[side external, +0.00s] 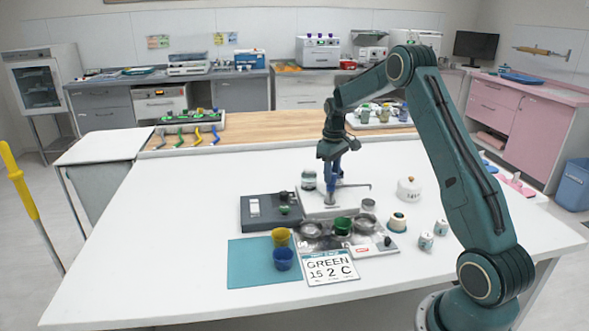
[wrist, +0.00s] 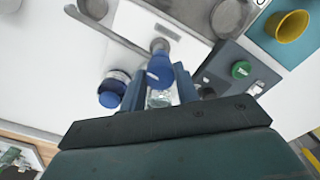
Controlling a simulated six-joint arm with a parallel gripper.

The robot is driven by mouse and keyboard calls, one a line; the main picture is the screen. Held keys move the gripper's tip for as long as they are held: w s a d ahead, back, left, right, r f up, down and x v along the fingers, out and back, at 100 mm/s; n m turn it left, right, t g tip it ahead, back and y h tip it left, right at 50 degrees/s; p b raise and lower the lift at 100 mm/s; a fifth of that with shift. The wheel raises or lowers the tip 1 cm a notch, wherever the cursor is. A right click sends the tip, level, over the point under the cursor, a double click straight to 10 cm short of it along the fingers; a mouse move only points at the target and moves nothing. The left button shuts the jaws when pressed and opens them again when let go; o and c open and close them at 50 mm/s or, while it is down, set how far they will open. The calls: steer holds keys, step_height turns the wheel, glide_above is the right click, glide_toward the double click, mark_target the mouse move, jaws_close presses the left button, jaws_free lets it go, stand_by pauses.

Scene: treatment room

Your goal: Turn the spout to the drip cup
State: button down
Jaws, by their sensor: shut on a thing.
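My gripper (side external: 333,172) is over the tap on the white table, and in the wrist view its two fingers (wrist: 160,88) are closed around the tap's blue knob (wrist: 160,66). The grey spout (side external: 355,186) points right in the side view, and toward the upper left in the wrist view (wrist: 105,35). A green cup (side external: 342,226) stands between two metal bowls on a steel plate (side external: 350,249). No label shows which one is the drip cup.
A dark grey box (side external: 262,221) with a green button is left of the tap. A yellow cup (side external: 281,237) and a blue cup (side external: 283,260) are at the teal mat (side external: 250,272). A card (side external: 330,268) reads "GREEN 15 2 C". A white round container (side external: 408,191) is at right.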

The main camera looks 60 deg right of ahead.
steer(key=c, duration=1)
jaws_free()
steer(key=shift+c, duration=0.2)
step_height(320, 180, up, 14)
